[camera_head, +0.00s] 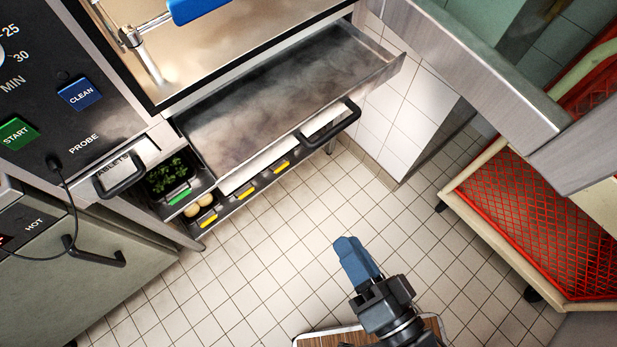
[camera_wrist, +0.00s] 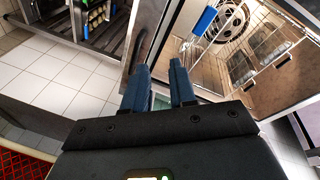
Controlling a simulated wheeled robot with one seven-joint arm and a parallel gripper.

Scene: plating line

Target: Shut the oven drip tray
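The oven drip tray (camera_head: 285,95) is a wide, shallow metal tray under the oven. It is pulled well out in the head view, with a dark handle (camera_head: 334,124) on its front. My gripper (camera_head: 346,244) is in front of the tray, apart from the handle, over the tiled floor in that view. In the wrist view my gripper (camera_wrist: 159,66) shows two blue fingers spread apart with nothing between them. The oven's lit chamber (camera_wrist: 245,45), with a fan and racks, shows at the right of the wrist view. I cannot clearly tell the tray there.
Below the tray is a drawer with food containers (camera_head: 206,217) and coloured tags. A tablets drawer (camera_head: 122,174) with a black handle is at the left. A red mesh cart (camera_head: 540,225) stands at the right. A metal worktop edge (camera_head: 480,75) crosses the upper right. Tiled floor (camera_head: 270,260) is clear between.

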